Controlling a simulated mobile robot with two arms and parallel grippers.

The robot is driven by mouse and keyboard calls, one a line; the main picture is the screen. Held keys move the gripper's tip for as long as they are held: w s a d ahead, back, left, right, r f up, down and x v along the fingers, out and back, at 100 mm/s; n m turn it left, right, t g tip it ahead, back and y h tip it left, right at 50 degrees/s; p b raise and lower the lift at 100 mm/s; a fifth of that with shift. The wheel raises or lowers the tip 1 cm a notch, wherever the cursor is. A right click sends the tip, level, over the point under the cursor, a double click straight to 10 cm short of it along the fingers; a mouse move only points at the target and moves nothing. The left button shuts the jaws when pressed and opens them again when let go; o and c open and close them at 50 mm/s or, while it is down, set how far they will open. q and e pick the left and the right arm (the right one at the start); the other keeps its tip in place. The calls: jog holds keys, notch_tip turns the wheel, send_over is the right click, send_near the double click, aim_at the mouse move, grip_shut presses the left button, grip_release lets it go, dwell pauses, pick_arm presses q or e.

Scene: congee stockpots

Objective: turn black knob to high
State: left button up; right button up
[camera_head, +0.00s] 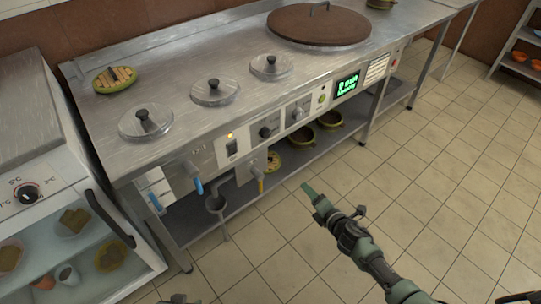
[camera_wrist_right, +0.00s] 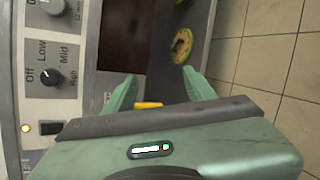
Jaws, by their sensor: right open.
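The black knob (camera_head: 265,132) is on the front panel of the steel counter, left of a pale grey knob (camera_head: 298,113). In the right wrist view the black knob (camera_wrist_right: 52,78) is at the left, with Off, Low, Mid and High printed around it. I cannot tell its exact setting. My right gripper (camera_head: 308,190) is out in front of the counter, apart from the knob, to its lower right in the head view. In its wrist view the gripper's fingers (camera_wrist_right: 160,86) are spread and hold nothing.
A yellow-handled valve (camera_head: 260,184) and blue handles (camera_head: 198,186) stick out below the panel. Lidded pots (camera_head: 214,92) are set in the countertop. A lower shelf (camera_head: 235,203) runs underneath. The tiled floor in front is clear.

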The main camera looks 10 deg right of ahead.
jog(key=w+a+r+n+t+y+b, duration=0.2)
jog(key=w+a+r+n+y+b, duration=0.15)
jog(key=w+r+n, duration=0.4)
jog(key=n+y+b, duration=0.3)
jog(key=n, duration=0.6)
send_near(268, 136)
jog(key=shift+h, duration=0.25)
jog(key=b+x, duration=0.1)
jog(key=x, duration=0.7)
jog(key=shift+s+a+r, duration=0.15)
jog(key=shift+w+a, duration=0.2)
jog(key=shift+w, duration=0.1)
pick_arm(q)
jog(key=w+d+r+t, duration=0.1)
jog(key=w+r+t, duration=0.1)
jog(key=r, duration=0.5)
jog(key=w+d+r+t+h, duration=0.1)
jog(key=w+r+t, duration=0.2)
jog(key=r, duration=0.5)
jog(key=shift+w+r, duration=0.15)
jog(key=shift+w, duration=0.45)
pick_arm(e)
grip_shut()
